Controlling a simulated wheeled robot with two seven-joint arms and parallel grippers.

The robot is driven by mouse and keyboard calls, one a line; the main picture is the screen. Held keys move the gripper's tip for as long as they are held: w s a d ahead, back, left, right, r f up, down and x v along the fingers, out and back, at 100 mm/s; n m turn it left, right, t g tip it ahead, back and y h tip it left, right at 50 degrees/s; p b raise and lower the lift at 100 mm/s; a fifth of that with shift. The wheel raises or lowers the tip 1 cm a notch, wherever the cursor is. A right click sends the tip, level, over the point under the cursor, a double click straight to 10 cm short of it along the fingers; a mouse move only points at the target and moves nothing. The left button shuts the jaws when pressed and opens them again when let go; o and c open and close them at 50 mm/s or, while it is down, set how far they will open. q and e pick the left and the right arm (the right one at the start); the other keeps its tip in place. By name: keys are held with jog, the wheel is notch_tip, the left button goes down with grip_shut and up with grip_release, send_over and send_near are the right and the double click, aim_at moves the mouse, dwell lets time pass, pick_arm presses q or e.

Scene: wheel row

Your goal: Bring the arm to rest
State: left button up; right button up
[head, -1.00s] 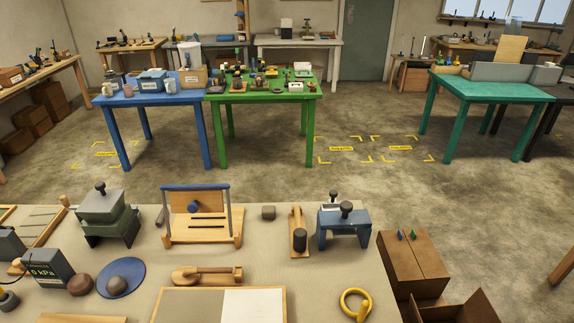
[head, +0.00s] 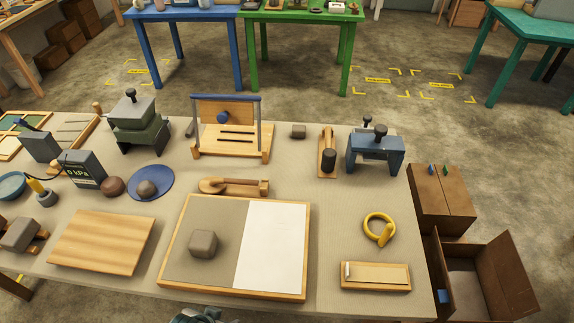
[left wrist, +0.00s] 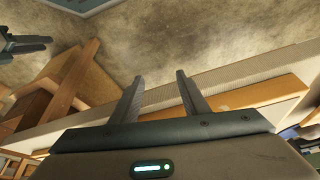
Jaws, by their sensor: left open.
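My left gripper (left wrist: 158,76) shows in the left wrist view with its two dark fingers spread apart and nothing between them. Bare floor and a table edge show behind it. A second dark gripper, which appears to be my right one (left wrist: 28,45), shows at the left edge of that view. It is too small to tell whether it is open. In the head view only a small dark part of mine shows at the bottom edge, and I cannot tell which arm it belongs to.
The workbench (head: 345,225) carries a framed board (head: 175,241) with a grey block (head: 203,243), a wooden board (head: 103,242), a yellow ring (head: 379,227) and a blue press (head: 375,150).

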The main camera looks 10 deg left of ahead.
pick_arm(q)
jog(key=s+d+f+t+b, duration=0.1)
jog(key=f+b, duration=0.7)
jog(key=f, duration=1.3)
jog(key=s+d+f+t+h+b, duration=0.1)
jog(key=f+b, duration=0.6)
jog(key=f, duration=1.5)
jog(key=shift+s+d+m+t+b, duration=0.35)
jog(key=shift+s+d, duration=0.15)
jog(key=shift+d, duration=0.4)
pick_arm(e)
jog(key=w+a+f+t, duration=0.1)
jog(key=w+f, duration=0.2)
jog(key=f, duration=1.1)
jog(key=shift+w+a+f, duration=0.15)
jog(key=shift+a+f, duration=0.05)
jog(key=shift+a, duration=0.05)
jog(key=shift+d, duration=0.1)
pick_arm(q)
jog(key=shift+a, duration=0.15)
pick_arm(e)
jog(key=shift+w, duration=0.1)
